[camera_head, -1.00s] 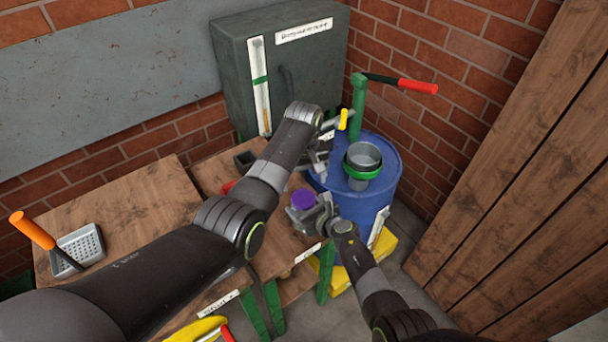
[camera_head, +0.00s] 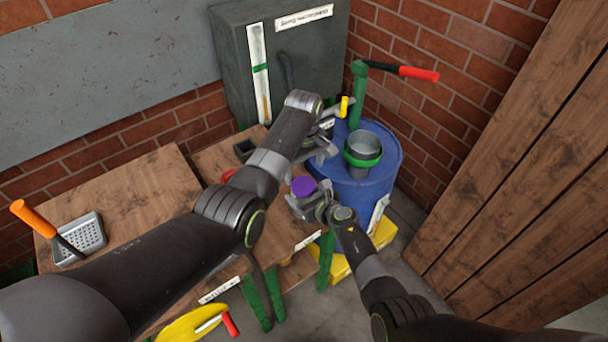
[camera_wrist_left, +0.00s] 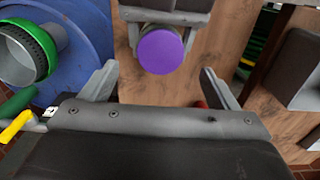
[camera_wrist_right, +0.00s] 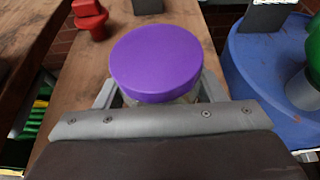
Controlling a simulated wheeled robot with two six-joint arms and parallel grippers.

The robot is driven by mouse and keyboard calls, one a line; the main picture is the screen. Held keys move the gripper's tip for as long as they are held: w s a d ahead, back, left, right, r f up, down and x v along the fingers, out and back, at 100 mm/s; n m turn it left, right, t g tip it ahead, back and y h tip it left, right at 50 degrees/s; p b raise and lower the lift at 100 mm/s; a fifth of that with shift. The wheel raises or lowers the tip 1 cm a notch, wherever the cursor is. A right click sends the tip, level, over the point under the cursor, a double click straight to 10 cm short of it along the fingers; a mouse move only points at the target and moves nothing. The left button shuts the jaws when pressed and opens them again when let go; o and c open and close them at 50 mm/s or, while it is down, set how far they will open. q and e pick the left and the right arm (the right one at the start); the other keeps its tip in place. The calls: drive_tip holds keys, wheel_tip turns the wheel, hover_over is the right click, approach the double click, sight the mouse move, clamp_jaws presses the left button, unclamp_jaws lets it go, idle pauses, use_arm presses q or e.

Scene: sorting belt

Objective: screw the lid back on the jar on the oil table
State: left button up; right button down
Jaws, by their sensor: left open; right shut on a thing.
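The purple lid (camera_head: 303,187) sits on top of the jar, above the oil table (camera_head: 277,240). In the right wrist view the lid (camera_wrist_right: 156,62) covers most of the jar, and a strip of clear jar (camera_wrist_right: 188,97) shows under its rim. I cannot tell how tight the lid is. My right gripper (camera_head: 312,205) is shut on the jar below the lid. My left gripper (camera_head: 325,147) is open and empty, just beyond the lid in the head view. In the left wrist view the lid (camera_wrist_left: 160,50) lies between and ahead of the open fingers (camera_wrist_left: 158,78).
A blue drum (camera_head: 380,185) with a green-ringed funnel (camera_head: 363,150) and a red-handled pump (camera_head: 418,73) stands close on the right. A red object (camera_wrist_right: 90,20) and a dark box (camera_head: 244,149) are on the table. A grater (camera_head: 80,238) lies on the left table.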

sight(303, 186)
use_arm(q)
drive_tip(key=shift+f, duration=3.15)
drive_tip(key=c, duration=1.1)
drive_tip(key=shift+o, duration=0.2)
drive_tip(key=m, duration=0.6)
drive_tip(key=shift+a+f+m, duration=0.1)
drive_tip(key=shift+a+m, duration=0.05)
drive_tip(key=shift+m, duration=0.25)
